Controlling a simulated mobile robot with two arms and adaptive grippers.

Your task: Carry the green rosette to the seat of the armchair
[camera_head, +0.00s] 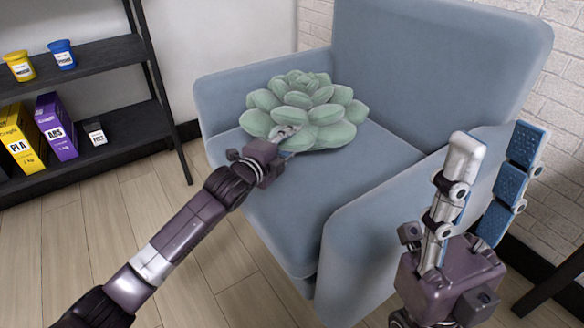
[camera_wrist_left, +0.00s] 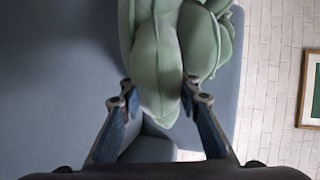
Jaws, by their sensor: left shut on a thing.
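The green rosette (camera_head: 305,108), a plush shape of layered petals, is over the left part of the seat (camera_head: 300,205) of the blue-grey armchair (camera_head: 440,60). I cannot tell whether it rests on the seat or hangs just above it. My left gripper (camera_head: 287,138) is shut on one of its front petals; in the left wrist view the rosette (camera_wrist_left: 158,65) shows between the two fingertips (camera_wrist_left: 158,95). The petals partly hide the fingers in the head view. My right gripper (camera_head: 495,152) is open and empty, in front of the armchair's right armrest (camera_head: 375,225).
A black shelf (camera_head: 90,57) at the left holds yellow, blue and purple containers and boxes. The wooden floor (camera_head: 190,240) between shelf and chair is clear. A white brick wall (camera_head: 555,115) stands behind the chair. A framed picture (camera_wrist_left: 312,90) hangs on the wall.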

